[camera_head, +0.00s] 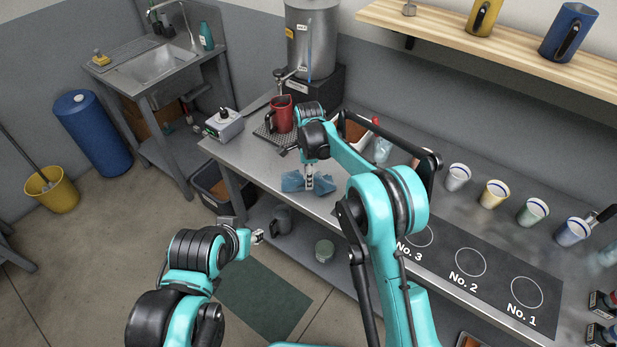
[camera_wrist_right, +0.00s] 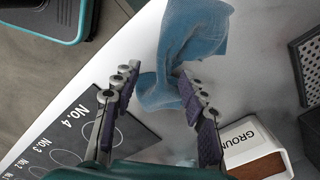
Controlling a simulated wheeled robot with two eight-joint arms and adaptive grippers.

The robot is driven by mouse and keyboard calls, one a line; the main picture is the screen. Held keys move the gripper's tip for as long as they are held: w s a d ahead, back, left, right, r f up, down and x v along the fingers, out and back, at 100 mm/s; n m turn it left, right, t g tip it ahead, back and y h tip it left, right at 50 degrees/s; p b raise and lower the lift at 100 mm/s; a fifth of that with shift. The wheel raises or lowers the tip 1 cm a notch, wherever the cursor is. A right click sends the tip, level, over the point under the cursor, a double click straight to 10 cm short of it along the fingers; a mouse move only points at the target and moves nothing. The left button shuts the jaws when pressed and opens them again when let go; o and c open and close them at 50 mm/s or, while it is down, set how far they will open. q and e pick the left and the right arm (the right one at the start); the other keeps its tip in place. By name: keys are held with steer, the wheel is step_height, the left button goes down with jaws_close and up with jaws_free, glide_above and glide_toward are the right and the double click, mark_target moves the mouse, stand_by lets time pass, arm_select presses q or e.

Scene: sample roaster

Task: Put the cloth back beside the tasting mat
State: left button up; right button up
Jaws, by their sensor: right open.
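The blue cloth (camera_head: 292,182) lies crumpled on the steel counter, and its folds show in the right wrist view (camera_wrist_right: 192,45). My right gripper (camera_head: 309,180) points down over the cloth, fingers apart. In the right wrist view the open fingers (camera_wrist_right: 156,84) have the cloth's near end between and just beyond them; I cannot tell whether they touch it. The dark tasting mat (camera_head: 440,262) with numbered circles lies right of the cloth, partly hidden by my right arm; its No. 4 end (camera_wrist_right: 120,140) shows in the wrist view. My left gripper (camera_head: 258,237) is low before the counter, away from the cloth.
A box marked GROUN (camera_wrist_right: 238,134) with brown contents is close to my right fingers. Several cups, including a yellow one (camera_head: 494,193), line the counter's back. A scale-like device (camera_head: 223,124) stands at left.

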steer(key=s+r+p, duration=0.3)
steer(key=r+p, duration=0.1)
steer(key=r, duration=0.3)
steer(key=shift+d+r, duration=0.15)
steer(key=shift+w, duration=0.1)
steer(key=c, duration=0.7)
steer(key=shift+w+f, duration=0.3)
jaws_close()
steer(key=w+f, duration=0.2)
steer(key=f, duration=0.2)
steer(key=shift+w+d+f, duration=0.1)
steer(key=shift+w+d, duration=0.1)
steer(key=shift+w, duration=0.2)
steer(key=shift+f, duration=0.1)
step_height(320, 180, down, 6)
steer(key=b, duration=0.4)
steer(key=shift+r, duration=0.25)
